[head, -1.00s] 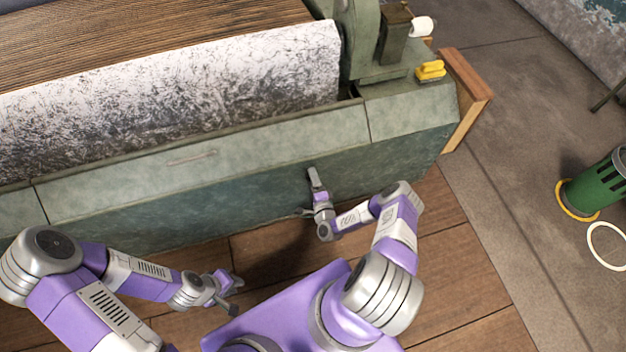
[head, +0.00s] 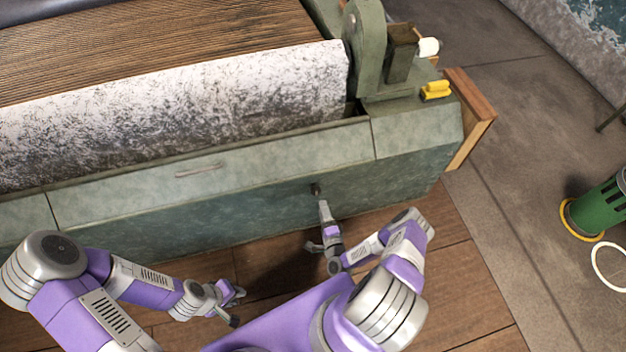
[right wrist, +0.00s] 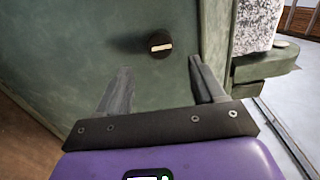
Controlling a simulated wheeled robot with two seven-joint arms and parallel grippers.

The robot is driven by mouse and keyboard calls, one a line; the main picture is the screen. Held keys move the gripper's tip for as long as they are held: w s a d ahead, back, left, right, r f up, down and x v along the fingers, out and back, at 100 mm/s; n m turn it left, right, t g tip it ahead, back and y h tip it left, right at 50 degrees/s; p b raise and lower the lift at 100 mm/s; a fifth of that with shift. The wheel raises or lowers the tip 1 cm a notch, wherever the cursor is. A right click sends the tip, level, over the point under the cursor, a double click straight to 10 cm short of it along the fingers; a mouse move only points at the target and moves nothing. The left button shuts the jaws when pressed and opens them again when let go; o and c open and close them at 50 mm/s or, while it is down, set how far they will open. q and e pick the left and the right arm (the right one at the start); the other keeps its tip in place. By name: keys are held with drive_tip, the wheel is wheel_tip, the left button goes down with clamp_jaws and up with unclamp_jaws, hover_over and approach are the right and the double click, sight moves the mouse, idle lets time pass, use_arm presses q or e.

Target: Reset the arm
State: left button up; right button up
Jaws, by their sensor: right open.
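My right gripper (head: 318,226) is open and empty in front of the machine's green lower panel (head: 265,207). A small dark round knob (head: 316,188) sits on that panel, just beyond its fingers. In the right wrist view, the two fingers (right wrist: 159,72) are spread with nothing between them. The knob (right wrist: 159,43), with a pale bar across its face, stands apart beyond the fingertips. My left gripper (head: 236,306) hangs low over the wooden floor, its fingers apart and empty.
The green machine (head: 120,190) with a speckled white roller (head: 180,105) fills the upper left. A yellow-handled item (head: 436,90) lies on its right end. A green bin (head: 598,208) and a white ring (head: 609,267) are at far right. Concrete floor between is clear.

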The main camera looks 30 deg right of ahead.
drive_tip(key=a+r+n+g+y+p, duration=0.2)
drive_tip(key=a+r+n+g+y, duration=0.15)
drive_tip(key=a+n, duration=0.2)
drive_tip(key=a+r+n+g+y+p, duration=0.25)
drive_tip(key=a+n+g+y, duration=0.2)
drive_tip(key=a, duration=0.25)
drive_tip(key=s+a+r+n+g+p, duration=0.1)
drive_tip(key=s+a+r+n+g, duration=0.2)
drive_tip(key=s, duration=0.4)
drive_tip(key=s+a+r+n+g+p, duration=0.2)
drive_tip(key=s+a+r+n+g, duration=0.1)
drive_tip(key=s+r+n+g, duration=0.2)
wheel_tip(320, 180, up, 4)
drive_tip(key=s+g, duration=0.1)
drive_tip(key=s, duration=0.1)
drive_tip(key=shift+s+f, duration=0.25)
drive_tip(key=shift+s, duration=0.05)
